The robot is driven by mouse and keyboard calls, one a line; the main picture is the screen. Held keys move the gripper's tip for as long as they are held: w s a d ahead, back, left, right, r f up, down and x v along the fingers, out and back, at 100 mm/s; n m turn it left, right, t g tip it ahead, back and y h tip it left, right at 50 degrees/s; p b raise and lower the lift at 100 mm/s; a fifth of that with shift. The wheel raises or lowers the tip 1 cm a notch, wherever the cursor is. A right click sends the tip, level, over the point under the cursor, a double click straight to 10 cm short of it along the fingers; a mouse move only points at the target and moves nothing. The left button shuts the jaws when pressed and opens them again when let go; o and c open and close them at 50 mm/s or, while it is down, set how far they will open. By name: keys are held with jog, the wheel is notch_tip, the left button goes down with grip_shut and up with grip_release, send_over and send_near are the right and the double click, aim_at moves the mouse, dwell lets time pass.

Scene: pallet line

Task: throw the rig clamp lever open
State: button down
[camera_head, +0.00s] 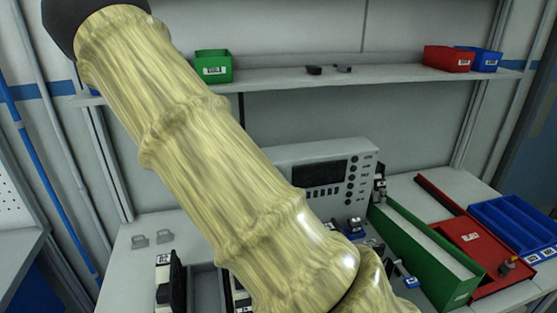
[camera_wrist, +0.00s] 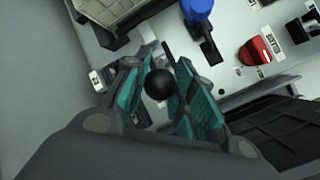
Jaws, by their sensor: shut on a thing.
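In the wrist view, a black ball knob (camera_wrist: 159,84), seemingly the end of the rig clamp lever, sits between the two teal-padded fingers of my gripper (camera_wrist: 160,88). The fingers are shut on it, one on each side. A short dark rod shows just beyond the ball; the lever's pivot and the clamp body are hard to make out. In the head view my arm in its yellowish sleeve covers the middle of the bench, and my gripper and the lever are hidden.
In the wrist view a blue-handled part (camera_wrist: 198,10) and a red part (camera_wrist: 260,50) lie close by. On the bench stand a grey instrument panel (camera_head: 283,157), a green long bin (camera_head: 418,245), a red tray (camera_head: 465,240) and a blue divided tray (camera_head: 510,222).

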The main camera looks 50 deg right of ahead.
jog(key=shift+w+a+f, duration=0.2)
jog(key=shift+a, duration=0.1)
dwell(0.4)
jog(key=c, duration=1.4)
grip_release()
jog(key=v, duration=1.2)
jog(key=shift+r, duration=0.1)
